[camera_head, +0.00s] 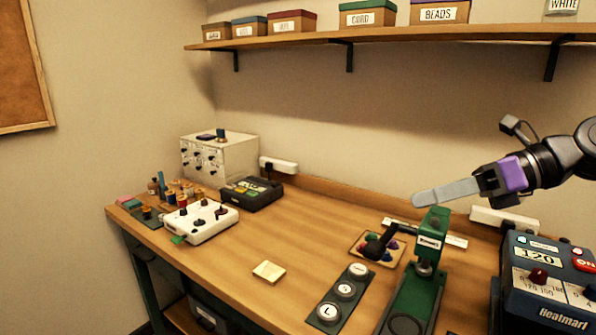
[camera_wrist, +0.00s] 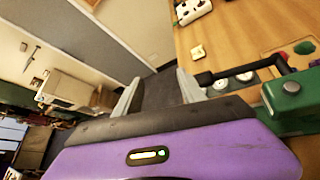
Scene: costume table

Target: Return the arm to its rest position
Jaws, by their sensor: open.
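My gripper (camera_head: 447,194) is raised over the right part of the table (camera_head: 292,234), reaching in from the right in the head view. Its long pale fingers point left, above and slightly behind the green press (camera_head: 428,248). In the wrist view the two fingers of my gripper (camera_wrist: 158,92) stand apart with nothing between them. The purple gripper body (camera_wrist: 165,155) fills the bottom of that view. The green press (camera_wrist: 290,100) shows at the right there.
A blue heat press unit (camera_head: 545,285) stands at the front right, below my arm. A tray with round discs (camera_head: 344,290), a small tray of coloured pieces (camera_head: 376,247) and a cream pad (camera_head: 268,271) lie on the table. A shelf (camera_head: 390,36) with boxes runs above.

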